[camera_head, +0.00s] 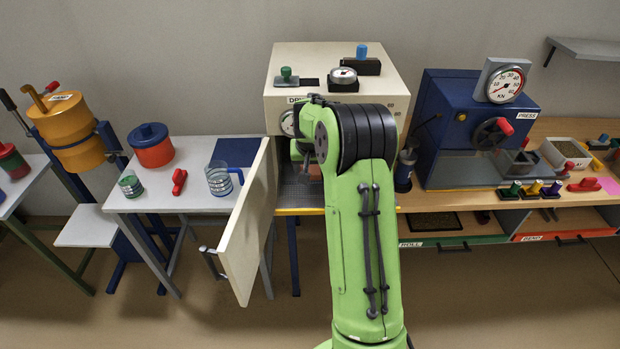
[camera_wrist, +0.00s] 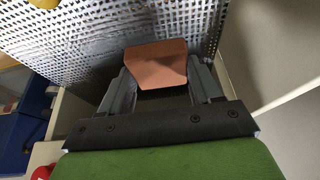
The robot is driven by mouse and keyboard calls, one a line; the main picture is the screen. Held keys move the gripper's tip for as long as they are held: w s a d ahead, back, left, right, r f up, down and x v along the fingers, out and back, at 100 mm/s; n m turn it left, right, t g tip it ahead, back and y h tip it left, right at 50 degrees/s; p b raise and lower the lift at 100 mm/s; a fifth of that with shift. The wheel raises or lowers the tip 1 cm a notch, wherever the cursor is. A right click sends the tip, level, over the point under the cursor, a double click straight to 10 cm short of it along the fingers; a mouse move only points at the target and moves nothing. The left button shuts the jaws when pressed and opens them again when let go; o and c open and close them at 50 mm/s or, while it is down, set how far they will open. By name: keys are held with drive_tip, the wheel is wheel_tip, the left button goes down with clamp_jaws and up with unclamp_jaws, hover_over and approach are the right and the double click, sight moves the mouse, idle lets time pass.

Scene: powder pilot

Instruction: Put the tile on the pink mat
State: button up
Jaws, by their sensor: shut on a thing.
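The tile (camera_wrist: 158,64) is a terracotta-orange slab with cut corners, seen in the wrist view between the fingertips. My gripper (camera_wrist: 160,80) is shut on it, over a perforated metal surface (camera_wrist: 85,52). I cannot tell whether the tile touches that surface. The pink mat (camera_head: 608,186) lies on the wooden bench at the far right, partly cut off by the picture edge.
The dryer door (camera_head: 243,230) stands open to the left of my arm. The blue press (camera_head: 450,125) stands between the dryer and the mat. Colored stamps (camera_head: 533,188) and a red-handled item (camera_head: 584,185) stand near the mat. A measuring jug (camera_head: 219,179) stands on the left table.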

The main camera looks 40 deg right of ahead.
sight(310, 169)
wheel_tip(310, 169, up, 4)
drive_tip(key=shift+r, duration=0.25)
idle(1.0)
